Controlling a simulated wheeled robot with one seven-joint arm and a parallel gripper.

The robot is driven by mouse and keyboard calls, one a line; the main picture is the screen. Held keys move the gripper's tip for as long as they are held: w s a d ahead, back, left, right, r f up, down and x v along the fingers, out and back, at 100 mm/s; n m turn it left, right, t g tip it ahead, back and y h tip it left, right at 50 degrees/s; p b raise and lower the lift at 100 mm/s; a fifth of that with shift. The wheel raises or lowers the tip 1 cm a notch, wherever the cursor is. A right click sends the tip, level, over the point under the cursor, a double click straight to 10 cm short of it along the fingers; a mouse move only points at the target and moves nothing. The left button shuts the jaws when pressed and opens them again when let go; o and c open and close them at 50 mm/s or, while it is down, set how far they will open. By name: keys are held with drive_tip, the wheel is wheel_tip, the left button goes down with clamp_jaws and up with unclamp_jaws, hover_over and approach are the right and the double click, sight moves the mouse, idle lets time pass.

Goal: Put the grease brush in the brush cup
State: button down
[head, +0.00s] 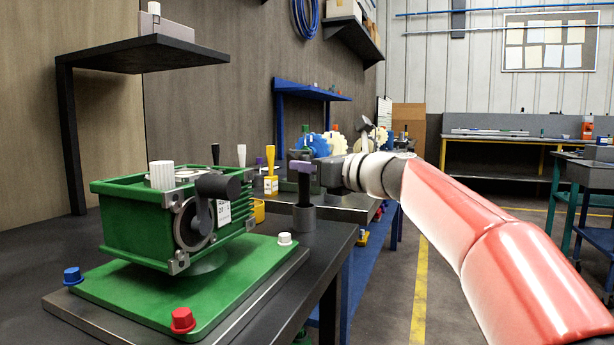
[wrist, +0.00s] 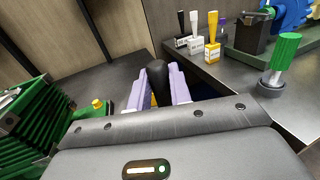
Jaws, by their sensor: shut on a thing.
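My gripper (head: 303,168), with purple finger pads, is shut on the black handle of a brush, which I take for the grease brush (wrist: 158,83). In the head view the dark grease brush (head: 305,189) hangs upright below the fingers. Its lower end meets a dark round cup (head: 303,220) near the edge of the dark bench. I cannot tell how deep it sits in the cup. The bristles are hidden. In the wrist view the palm hides whatever is below the handle.
A green gearbox (head: 150,222) on a green plate stands at the left. Behind are labelled pots with black, white and yellow handles, such as the yellow one (head: 271,180). A green-handled item (wrist: 283,53) stands at right in the wrist view. The floor right of the bench is clear.

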drive_tip(key=shift+f, duration=0.2)
drive_tip(key=c, duration=1.3)
unclamp_jaws()
drive_tip(key=shift+r, duration=0.1)
drive_tip(key=shift+s+d+r, duration=0.1)
drive_tip(key=v, duration=1.1)
drive_tip(key=shift+s+d, duration=0.3)
